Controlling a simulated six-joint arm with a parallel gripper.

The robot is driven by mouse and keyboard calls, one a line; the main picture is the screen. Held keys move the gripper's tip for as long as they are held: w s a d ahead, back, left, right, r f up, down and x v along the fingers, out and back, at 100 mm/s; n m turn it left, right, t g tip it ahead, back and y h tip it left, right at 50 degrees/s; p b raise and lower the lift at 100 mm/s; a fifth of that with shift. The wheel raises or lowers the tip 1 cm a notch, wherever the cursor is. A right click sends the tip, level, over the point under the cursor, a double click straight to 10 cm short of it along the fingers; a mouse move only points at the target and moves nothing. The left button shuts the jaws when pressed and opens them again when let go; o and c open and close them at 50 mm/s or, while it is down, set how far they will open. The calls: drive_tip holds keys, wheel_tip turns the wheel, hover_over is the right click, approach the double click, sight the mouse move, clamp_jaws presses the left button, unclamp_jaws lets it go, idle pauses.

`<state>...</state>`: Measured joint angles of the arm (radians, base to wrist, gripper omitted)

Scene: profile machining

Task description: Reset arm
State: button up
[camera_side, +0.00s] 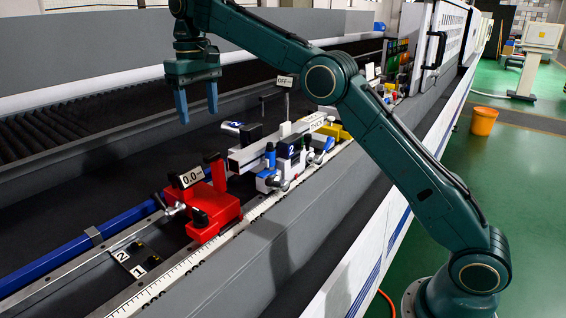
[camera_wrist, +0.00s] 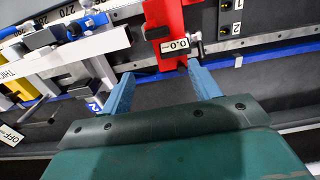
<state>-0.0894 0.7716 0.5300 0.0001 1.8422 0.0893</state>
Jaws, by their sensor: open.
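My gripper (camera_side: 196,103) hangs from my green arm in the side view, above the machine bed, with its blue fingers pointing down. Its fingers are apart and nothing is between them. In the wrist view my gripper (camera_wrist: 160,88) shows two spread blue fingers. The red block with the "0.0" display (camera_side: 212,208) sits on the rail below and apart from the fingers. It also shows in the wrist view (camera_wrist: 165,22), beyond the fingertips.
A white profile bar (camera_side: 262,150) lies across clamps right of the red block, including a blue-and-white clamp (camera_side: 283,172). An "OFF" sign (camera_side: 285,81) stands behind. A ruler (camera_side: 150,292) runs along the bed's front. An orange bucket (camera_side: 484,121) stands on the green floor.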

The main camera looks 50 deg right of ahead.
drive_tip(key=shift+r, duration=0.1)
idle(0.4)
drive_tip(key=s+r+m+t, duration=0.1)
drive_tip(key=s+m, duration=0.1)
drive_tip(key=s, duration=0.8)
drive_tip(key=s+r+m+t, duration=0.1)
drive_tip(key=s+r+m, duration=0.1)
drive_tip(key=s, duration=0.8)
drive_tip(key=s+d+f+n+t, duration=0.1)
drive_tip(key=s+d+f+n, duration=0.1)
drive_tip(key=s+f, duration=0.3)
drive_tip(key=s+d+f+n+t, duration=0.2)
drive_tip(key=s+f, duration=0.3)
drive_tip(key=s, duration=0.9)
drive_tip(key=shift+d+t, duration=0.3)
drive_tip(key=shift+d, duration=0.25)
